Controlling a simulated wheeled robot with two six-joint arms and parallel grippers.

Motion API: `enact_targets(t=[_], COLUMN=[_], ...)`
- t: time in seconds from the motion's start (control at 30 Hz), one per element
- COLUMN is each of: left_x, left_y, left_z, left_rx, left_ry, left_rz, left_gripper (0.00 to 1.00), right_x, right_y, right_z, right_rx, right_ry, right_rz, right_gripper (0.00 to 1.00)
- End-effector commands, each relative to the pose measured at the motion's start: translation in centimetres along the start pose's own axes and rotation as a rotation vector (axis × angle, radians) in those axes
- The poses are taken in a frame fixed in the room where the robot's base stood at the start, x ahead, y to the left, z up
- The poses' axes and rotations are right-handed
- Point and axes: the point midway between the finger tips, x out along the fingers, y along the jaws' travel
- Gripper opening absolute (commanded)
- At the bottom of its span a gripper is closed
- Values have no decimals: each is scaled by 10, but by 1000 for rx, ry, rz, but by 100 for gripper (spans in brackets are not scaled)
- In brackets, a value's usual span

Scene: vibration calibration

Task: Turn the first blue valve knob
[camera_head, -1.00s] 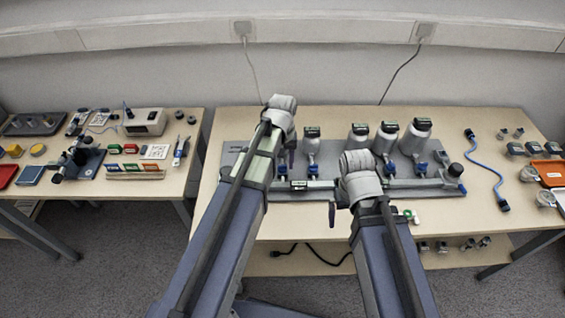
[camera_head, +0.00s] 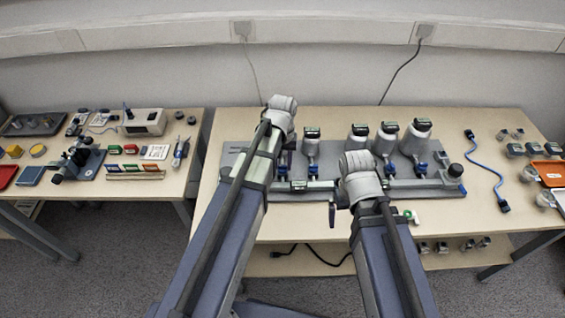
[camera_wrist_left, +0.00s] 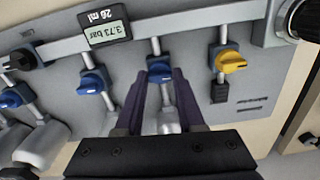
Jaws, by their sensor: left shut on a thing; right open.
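A blue valve knob (camera_wrist_left: 159,72) sits on the manifold rail between the two purple fingertips of my left gripper (camera_wrist_left: 160,80), which is shut on it. In the head view, my left gripper (camera_head: 287,158) reaches down over the same blue knob (camera_head: 282,169), partly hidden by the arm. Beside it in the left wrist view are another blue knob (camera_wrist_left: 93,80), a further blue knob (camera_wrist_left: 15,95) and a yellow knob (camera_wrist_left: 230,62). My right gripper (camera_head: 334,212) is open and empty in front of the manifold plate.
A display reading 3.73 (camera_wrist_left: 104,29) stands on the rail near the knobs. Several metal vessels (camera_head: 414,138) line the back of the grey plate (camera_head: 232,158). A blue cable (camera_head: 485,166) lies to the right. The table's front strip is mostly clear.

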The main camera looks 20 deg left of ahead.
Motion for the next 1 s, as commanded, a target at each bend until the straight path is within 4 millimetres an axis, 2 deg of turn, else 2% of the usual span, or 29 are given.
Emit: enact_targets(t=[1.0], left_x=[0], left_y=[0], left_z=[0], left_rx=[934], left_ry=[0], left_rz=[0], left_gripper=[0], right_x=[0], right_y=[0], right_z=[0], right_rx=[0], right_ry=[0], right_rz=[0], right_gripper=[100])
